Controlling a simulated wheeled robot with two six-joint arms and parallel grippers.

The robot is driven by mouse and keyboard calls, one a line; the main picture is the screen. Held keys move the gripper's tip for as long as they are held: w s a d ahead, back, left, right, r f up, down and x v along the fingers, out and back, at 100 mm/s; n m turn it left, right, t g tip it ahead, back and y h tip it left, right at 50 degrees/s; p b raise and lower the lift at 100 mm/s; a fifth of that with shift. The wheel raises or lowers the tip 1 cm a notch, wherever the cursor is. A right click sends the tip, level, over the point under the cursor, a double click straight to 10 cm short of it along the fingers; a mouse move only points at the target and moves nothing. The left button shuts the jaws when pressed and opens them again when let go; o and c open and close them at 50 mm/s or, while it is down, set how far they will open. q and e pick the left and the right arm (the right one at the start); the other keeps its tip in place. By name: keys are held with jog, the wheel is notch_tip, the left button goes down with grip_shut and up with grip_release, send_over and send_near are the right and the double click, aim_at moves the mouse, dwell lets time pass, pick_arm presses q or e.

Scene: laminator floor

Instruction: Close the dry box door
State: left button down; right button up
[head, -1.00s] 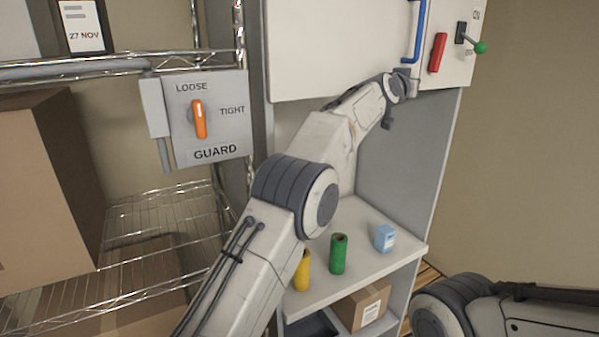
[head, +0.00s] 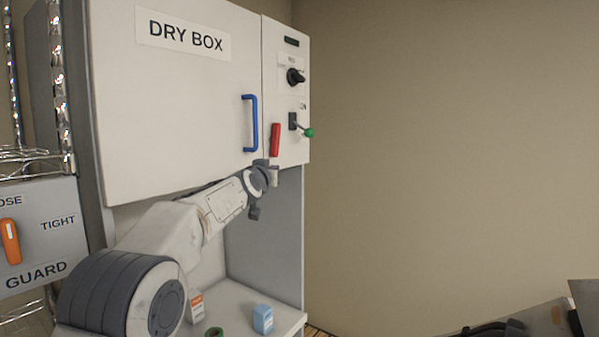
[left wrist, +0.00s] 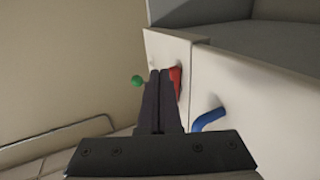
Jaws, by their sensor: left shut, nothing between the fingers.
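The dry box door (head: 180,110) is white, with a "DRY BOX" label and a blue handle (head: 251,123) near its right edge. It looks flush or nearly flush with the side panel; I cannot tell whether it is fully shut. A red lever (head: 275,140) stands upright on the panel beside the door. My left gripper (head: 273,174) is just below the red lever. In the left wrist view its shut, empty fingers (left wrist: 160,98) point up beside the red lever (left wrist: 176,82), with the blue handle (left wrist: 208,119) to the right. Contact with the lever is unclear. My right gripper is out of view.
The side panel also carries a black knob (head: 295,76) and a green-tipped switch (head: 308,132). A GUARD panel (head: 40,243) stands left. Bare wall is right.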

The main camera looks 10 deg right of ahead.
pick_arm(q)
jog(key=s+d+p, duration=0.3)
jog(key=s+d, duration=0.3)
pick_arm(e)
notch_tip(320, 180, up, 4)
pick_arm(q)
jog(key=s+a+f+n+g+y, duration=0.1)
jog(key=s+a+f+g+y, duration=0.3)
jog(key=a+f, duration=0.6)
jog(key=s+a+f+g, duration=0.3)
jog(key=s+a+f, duration=0.3)
jog(key=a+f, duration=0.35)
jog(key=s+a+f+n+g+y, duration=0.1)
jog(key=s+a+f+g, duration=0.1)
jog(key=s+a+f, duration=0.5)
jog(key=s+a+f+n+g+y, duration=0.1)
jog(key=s+a+f+g, duration=0.15)
jog(key=s, duration=0.75)
jog(key=s+a+f+n+g+y, duration=0.1)
jog(key=s+a+f+g, duration=0.1)
jog(key=s+a+f, duration=0.5)
jog(key=s+d+f+m+g+h+b, duration=0.1)
jog(key=s+d+m+b, duration=0.6)
jog(key=s+d, duration=0.8)
jog(key=shift+s+d+f+g+b, duration=0.4)
jog(key=shift+d+f+g+b, duration=0.2)
jog(key=shift+g+b, duration=0.55)
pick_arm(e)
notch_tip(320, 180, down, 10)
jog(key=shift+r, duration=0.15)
